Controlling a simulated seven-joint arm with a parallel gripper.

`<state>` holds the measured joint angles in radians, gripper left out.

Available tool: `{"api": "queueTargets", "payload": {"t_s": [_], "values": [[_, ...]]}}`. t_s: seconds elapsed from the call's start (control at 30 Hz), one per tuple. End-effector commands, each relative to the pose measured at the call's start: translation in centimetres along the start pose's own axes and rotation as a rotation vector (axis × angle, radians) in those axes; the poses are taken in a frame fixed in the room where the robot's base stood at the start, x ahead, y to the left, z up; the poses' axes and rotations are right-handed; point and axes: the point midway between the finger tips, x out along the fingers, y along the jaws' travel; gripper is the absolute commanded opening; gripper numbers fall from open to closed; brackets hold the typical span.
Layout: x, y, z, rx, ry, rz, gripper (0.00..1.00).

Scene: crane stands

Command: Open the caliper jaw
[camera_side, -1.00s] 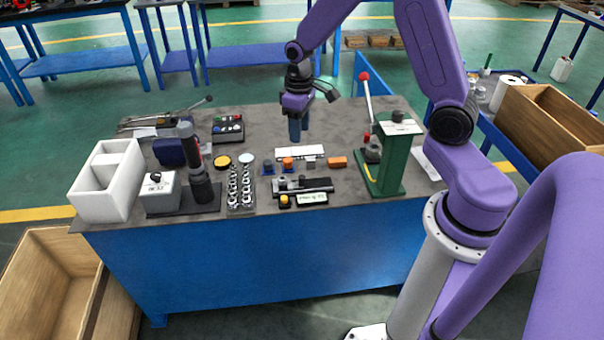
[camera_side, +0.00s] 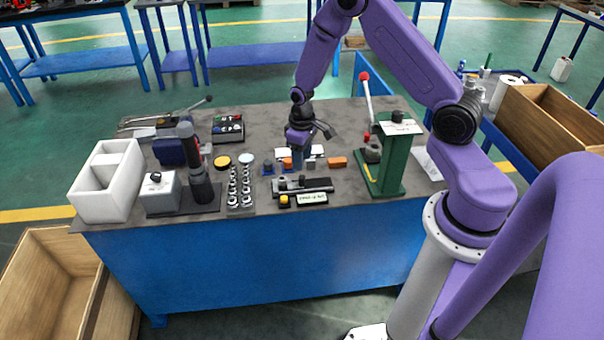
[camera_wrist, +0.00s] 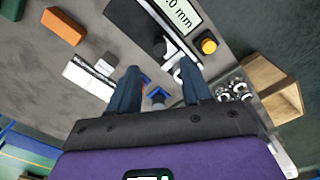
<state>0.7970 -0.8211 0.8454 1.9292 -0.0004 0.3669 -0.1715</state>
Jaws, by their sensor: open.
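The caliper (camera_side: 303,187) lies near the front edge of the bench, with a dark base, a grey slider and a lit display (camera_side: 311,198). In the wrist view its dark base (camera_wrist: 130,22) and display (camera_wrist: 181,12) show at the top; the display is cut off, with ".0 mm" readable. A dark knob (camera_wrist: 158,47) and light metal parts (camera_wrist: 178,54) show beyond my fingertips. My gripper (camera_side: 297,163) points down, just behind the caliper in the side view. In the wrist view my gripper (camera_wrist: 160,73) is open, with nothing held. The exact jaw gap is too small to tell.
A yellow button (camera_wrist: 208,45) sits beside the display. A green press (camera_side: 391,160) stands to the right. A rack of metal parts (camera_side: 240,190) and a dark upright column (camera_side: 203,185) stand left.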

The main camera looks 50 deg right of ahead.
Motion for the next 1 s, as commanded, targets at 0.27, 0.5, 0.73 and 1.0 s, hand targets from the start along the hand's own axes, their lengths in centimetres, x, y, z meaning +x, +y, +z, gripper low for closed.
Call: {"api": "queueTargets", "payload": {"t_s": [0.27,0.5,0.73,1.0], "values": [[4.2,0.0,0.1,0.0,-0.004,-0.001,0.48],[6.3,0.0,0.0,0.0,-0.001,0.0,0.48],[6.8,0.0,0.0,0.0,0.001,0.0,0.48],[6.7,0.0,0.0,0.0,0.0,0.0,0.16]]}}
